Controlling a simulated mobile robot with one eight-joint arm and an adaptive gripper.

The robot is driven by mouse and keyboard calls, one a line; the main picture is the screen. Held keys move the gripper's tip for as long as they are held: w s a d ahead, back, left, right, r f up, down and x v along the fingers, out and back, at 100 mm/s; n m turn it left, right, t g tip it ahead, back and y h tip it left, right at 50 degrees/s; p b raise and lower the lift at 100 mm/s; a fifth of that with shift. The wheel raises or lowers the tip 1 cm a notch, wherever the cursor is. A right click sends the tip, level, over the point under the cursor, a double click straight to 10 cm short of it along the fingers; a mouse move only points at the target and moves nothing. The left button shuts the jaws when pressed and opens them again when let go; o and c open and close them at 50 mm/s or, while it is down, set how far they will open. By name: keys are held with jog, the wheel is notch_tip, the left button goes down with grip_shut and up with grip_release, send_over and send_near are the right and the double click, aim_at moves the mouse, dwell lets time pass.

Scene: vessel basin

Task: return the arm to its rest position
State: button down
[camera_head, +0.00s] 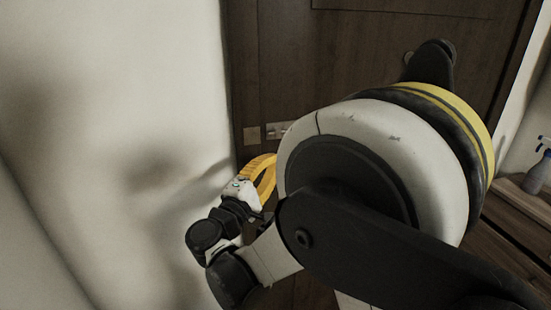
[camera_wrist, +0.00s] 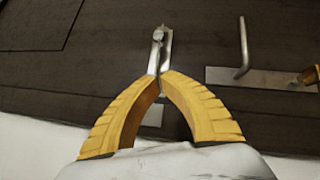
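My gripper (camera_wrist: 161,75) has two curved yellow fingers. In the wrist view their tips come together, and no object shows in the gap between the fingers. A thin metal fitting (camera_wrist: 159,45) shows right at the tips; I cannot tell whether it touches them or lies behind them. In the head view my gripper (camera_head: 266,162) is small, left of my arm's large white joint, in front of the dark door and close to the white wall. My arm hides much of the middle and right of that view.
The dark wooden door (camera_head: 290,60) fills the back, with a metal plate (camera_head: 278,130). A white wall (camera_head: 110,90) is close on the left. A lever handle (camera_wrist: 244,50) shows in the wrist view. A spray bottle (camera_head: 541,165) stands on a wooden surface at the right.

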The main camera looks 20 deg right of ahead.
jog(key=shift+d, duration=0.1)
jog(key=s+d+f+m+g+y, duration=0.5)
jog(key=s+d+f+g+y, duration=0.15)
jog(key=s+d, duration=0.35)
jog(key=s+a+f+m+y, duration=0.2)
jog(key=s+a+m+y, duration=0.1)
jog(key=s, duration=0.4)
jog(key=s+a+f+m+y+b, duration=0.1)
jog(key=s+a+f+m+y, duration=0.2)
jog(key=s, duration=0.4)
jog(key=shift+a+f+g+y, duration=0.2)
jog(key=shift+a+g+y, duration=0.25)
jog(key=shift+a+y, duration=0.35)
